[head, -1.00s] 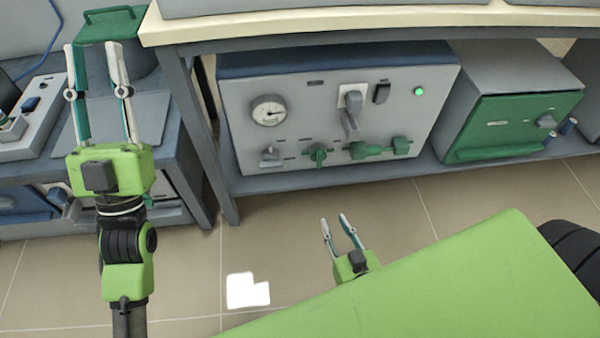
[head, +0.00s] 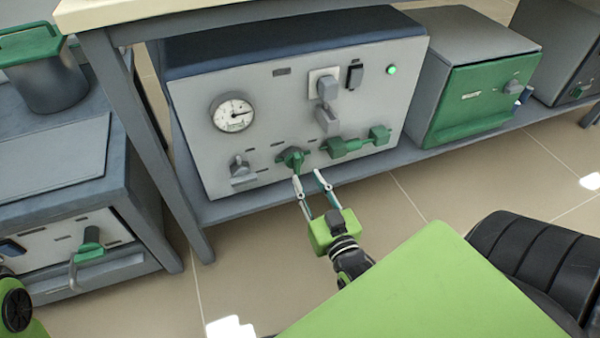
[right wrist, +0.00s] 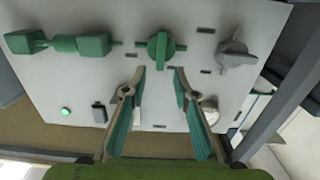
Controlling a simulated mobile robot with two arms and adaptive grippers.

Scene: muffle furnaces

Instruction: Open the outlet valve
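A grey panel box (head: 205,165) under the bench carries the controls. A green valve knob (head: 292,158) sits low in the middle of its face; it also shows in the right wrist view (right wrist: 160,50). I cannot read which control is the outlet valve. My right gripper (head: 307,176) is open just in front of and below the green knob. In the right wrist view its fingertips (right wrist: 159,72) are spread either side of the knob's lower edge, with nothing held; contact cannot be told. My left gripper is out of view.
The panel also has a pressure gauge (head: 233,115), a grey knob (head: 241,168), a green pipe fitting (head: 345,148), a grey lever (head: 326,118) and a lit green lamp (head: 391,70). A green-fronted furnace (head: 480,98) stands right. A bench leg (head: 150,150) stands left.

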